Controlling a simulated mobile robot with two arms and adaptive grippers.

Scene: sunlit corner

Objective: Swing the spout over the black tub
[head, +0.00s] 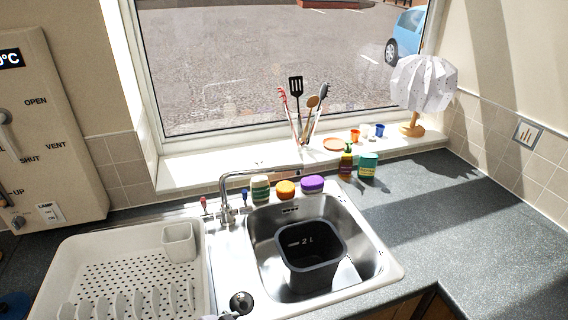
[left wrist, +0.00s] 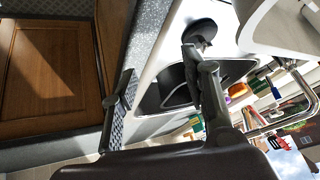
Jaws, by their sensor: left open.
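The chrome spout (head: 262,171) rises from the tap base (head: 228,212) behind the sink and reaches right; in the head view its tip shows beyond the tub's back rim. Part of the chrome tap shows in the left wrist view (left wrist: 291,114). The black tub (head: 312,272), marked 2 L, stands upright in the steel sink (head: 370,262). It shows partly in the left wrist view, behind a finger. My left gripper (left wrist: 158,62) is open and empty near the sink's front edge, apart from the spout. My right gripper is not in view.
A white drying rack (head: 85,255) stands left of the sink. A black round plug (head: 241,302) lies on the sink's front left. The worktop (head: 480,225) at right is clear.

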